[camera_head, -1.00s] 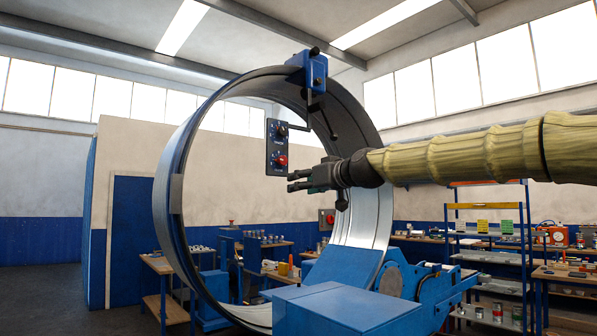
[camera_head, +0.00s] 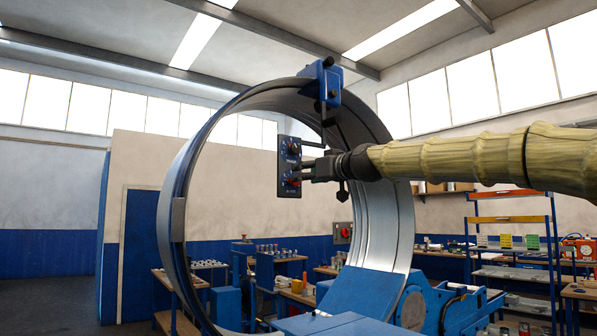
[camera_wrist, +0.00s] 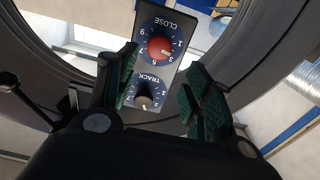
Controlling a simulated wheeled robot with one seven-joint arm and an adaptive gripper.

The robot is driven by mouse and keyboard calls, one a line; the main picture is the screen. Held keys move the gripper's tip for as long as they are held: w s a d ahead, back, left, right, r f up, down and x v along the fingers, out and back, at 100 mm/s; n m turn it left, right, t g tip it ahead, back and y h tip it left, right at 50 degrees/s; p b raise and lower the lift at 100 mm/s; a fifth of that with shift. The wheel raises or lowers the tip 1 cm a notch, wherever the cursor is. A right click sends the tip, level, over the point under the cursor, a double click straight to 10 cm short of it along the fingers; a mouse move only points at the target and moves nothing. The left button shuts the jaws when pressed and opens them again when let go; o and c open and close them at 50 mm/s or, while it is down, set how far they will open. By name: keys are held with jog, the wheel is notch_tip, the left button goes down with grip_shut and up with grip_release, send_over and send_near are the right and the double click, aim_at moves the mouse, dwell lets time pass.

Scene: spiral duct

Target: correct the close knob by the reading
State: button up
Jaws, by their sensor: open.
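The dark control panel (camera_head: 284,168) hangs inside the big metal ring and carries two knobs. In the wrist view the panel (camera_wrist: 181,24) shows upside down. The red close knob (camera_wrist: 160,48) has a pale mark turned toward the 3. In the head view my gripper (camera_head: 311,170) is at the panel's right side; contact cannot be told. The red knob (camera_head: 294,182) also shows there. No gauge reading is legible.
The spiral duct ring (camera_head: 180,205) surrounds the panel, with a blue bracket (camera_head: 321,84) on its top rim. A blue machine base (camera_head: 360,290) stands below. Shelves (camera_head: 510,230) and workbenches stand behind. The space left of the panel inside the ring is open.

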aim_at(298, 183)
jog(key=w+a+f, duration=0.1)
jog(key=w, duration=0.3)
jog(key=w+a+f, duration=0.1)
jog(key=w, duration=0.1)
jog(key=shift+a+f+p, duration=0.3)
jog(key=shift+f+p, duration=0.05)
jog(key=shift+w+r, duration=0.1)
jog(key=shift+r, duration=0.1)
jog(key=s, duration=0.1)
jog(key=s+r, duration=0.1)
jog(key=shift+s+r, duration=0.25)
jog(key=shift+s, duration=0.15)
jog(key=shift+w+f, duration=0.35)
jog(key=shift+w, duration=0.2)
jog(key=shift+w+f, duration=0.35)
jog(key=shift+w, duration=0.2)
jog(key=c, duration=0.5)
jog(key=shift+s, duration=0.1)
jog(key=c, duration=0.3)
jog(key=shift+s+a+r, duration=0.15)
jog(key=shift+a+r, duration=0.1)
jog(key=shift+a, duration=0.05)
jog(key=shift+c, duration=1.1)
